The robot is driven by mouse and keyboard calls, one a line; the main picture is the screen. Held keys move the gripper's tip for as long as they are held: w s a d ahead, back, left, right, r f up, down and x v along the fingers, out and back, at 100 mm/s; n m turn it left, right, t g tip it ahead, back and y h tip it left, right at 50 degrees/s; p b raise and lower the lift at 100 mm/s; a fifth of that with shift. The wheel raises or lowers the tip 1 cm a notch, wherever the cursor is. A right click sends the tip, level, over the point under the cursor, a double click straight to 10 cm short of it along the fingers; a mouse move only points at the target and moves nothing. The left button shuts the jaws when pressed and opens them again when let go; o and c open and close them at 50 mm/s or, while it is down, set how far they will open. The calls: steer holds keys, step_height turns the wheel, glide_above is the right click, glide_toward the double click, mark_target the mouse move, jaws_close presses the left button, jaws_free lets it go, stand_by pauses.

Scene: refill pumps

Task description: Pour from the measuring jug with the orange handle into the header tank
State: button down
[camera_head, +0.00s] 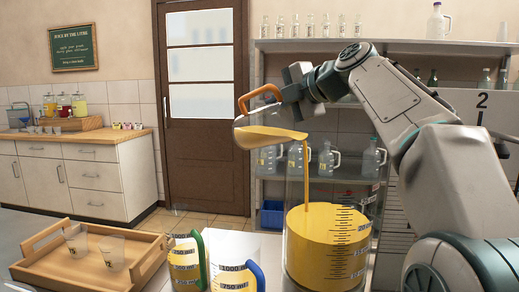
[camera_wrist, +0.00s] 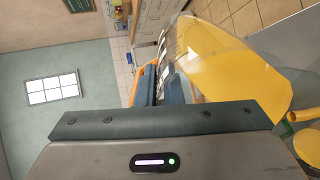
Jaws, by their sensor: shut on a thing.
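The measuring jug (camera_head: 262,136) hangs tipped over to the right, high above the header tank. Its orange handle (camera_head: 258,96) is on its upper side. My gripper (camera_head: 283,93) is shut on that handle. A yellow-orange stream (camera_head: 306,178) runs from the jug's lip down inside the tall clear header tank (camera_head: 328,236). The tank holds much yellow-orange liquid and has a marked scale. In the wrist view, the clear jug with yellow liquid (camera_wrist: 236,70) lies beyond the gripper fingers (camera_wrist: 165,88), with part of the orange handle (camera_wrist: 137,86) beside them.
A jug with a green handle (camera_head: 203,262) and one with a blue handle (camera_head: 256,276) stand just left of the tank. A wooden tray (camera_head: 150,271) holding two cups is further left. Shelves (camera_head: 345,176) with clear jugs stand behind the tank.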

steer(key=shift+r, duration=0.1)
steer(key=shift+s+b, duration=0.1)
steer(key=shift+b, duration=0.35)
steer(key=shift+d+r, duration=0.1)
stand_by(0.3)
steer(key=shift+s+t+y+b, duration=0.15)
steer(key=shift+t+y+b, duration=0.15)
steer(key=shift+b, duration=0.6)
steer(key=shift+d+r, duration=0.1)
steer(key=shift+r, duration=0.05)
steer(key=shift+s+d+b, duration=0.1)
steer(key=shift+b, duration=0.6)
steer(key=shift+r, duration=0.1)
steer(key=shift+t+b, duration=0.3)
steer(key=shift+b, duration=0.2)
steer(key=shift+s+d+r, duration=0.1)
